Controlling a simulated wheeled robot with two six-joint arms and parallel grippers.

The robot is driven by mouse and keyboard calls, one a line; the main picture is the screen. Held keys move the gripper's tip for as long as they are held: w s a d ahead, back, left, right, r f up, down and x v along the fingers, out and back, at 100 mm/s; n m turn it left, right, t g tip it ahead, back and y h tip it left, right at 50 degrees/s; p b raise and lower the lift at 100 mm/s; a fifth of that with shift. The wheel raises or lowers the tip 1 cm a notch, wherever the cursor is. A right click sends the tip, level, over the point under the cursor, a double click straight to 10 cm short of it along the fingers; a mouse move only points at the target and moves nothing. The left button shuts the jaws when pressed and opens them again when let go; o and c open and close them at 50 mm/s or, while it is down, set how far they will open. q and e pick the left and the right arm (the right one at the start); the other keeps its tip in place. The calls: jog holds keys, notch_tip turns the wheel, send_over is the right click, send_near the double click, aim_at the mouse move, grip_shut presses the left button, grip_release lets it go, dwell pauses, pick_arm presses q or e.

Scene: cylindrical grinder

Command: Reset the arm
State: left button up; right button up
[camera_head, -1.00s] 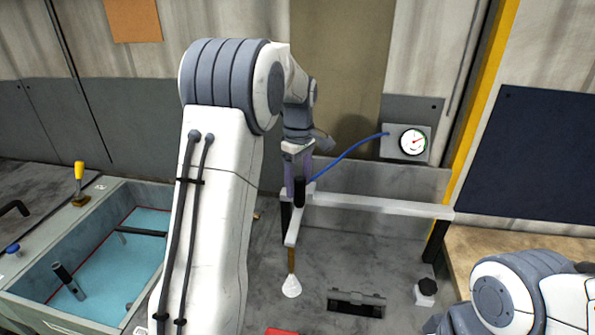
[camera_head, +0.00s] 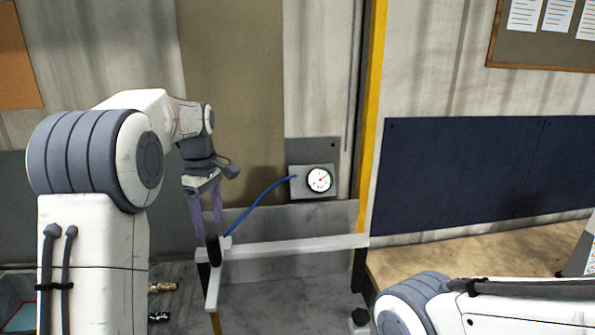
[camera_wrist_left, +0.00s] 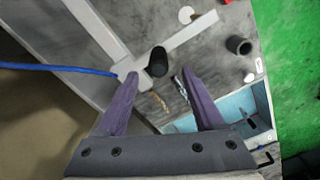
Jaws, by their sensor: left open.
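My left gripper (camera_head: 207,223) is in the left half of the head view, its purple fingers pointing down and spread apart. It is open and empty, just above a black knob (camera_head: 214,252) on a white bar frame (camera_head: 290,246). In the left wrist view the open fingers (camera_wrist_left: 159,76) show with the black knob (camera_wrist_left: 157,62) just beyond their tips; I see nothing held. My right arm (camera_head: 430,305) shows at the lower right of the head view, but its gripper is not visible.
A blue hose (camera_head: 258,203) runs from near the knob to a round gauge (camera_head: 319,180) on the wall. A yellow post (camera_head: 372,100) stands right of the gauge. The left wrist view shows a blue basin (camera_wrist_left: 240,110) and a dark cylinder (camera_wrist_left: 238,45) on the grey surface.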

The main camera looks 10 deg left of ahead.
pick_arm(q)
jog(key=s+d+f+m+b, duration=0.2)
jog(key=s+d+m, duration=0.3)
jog(key=d, duration=0.4)
jog(key=s+d+f+m+b, duration=0.1)
jog(key=s+d+f+m, duration=0.3)
jog(key=d, duration=0.5)
jog(key=s+d+f+m+b, duration=0.1)
jog(key=s+d+f+m, duration=0.1)
jog(key=s+m, duration=0.2)
jog(key=s+d+f+m+b, duration=0.1)
jog(key=s+m, duration=0.4)
jog(key=s, duration=0.5)
jog(key=s+d+f+m+h, duration=0.1)
jog(key=s+d+f+m, duration=0.2)
jog(key=s+f+m, duration=0.2)
jog(key=shift+s+d+f+b, duration=0.25)
jog(key=shift+s+b, duration=0.15)
jog(key=shift+s, duration=0.65)
pick_arm(e)
notch_tip(320, 180, down, 6)
jog(key=shift+r, duration=0.1)
pick_arm(q)
jog(key=shift+c, duration=0.2)
pick_arm(e)
jog(key=shift+c, duration=0.3)
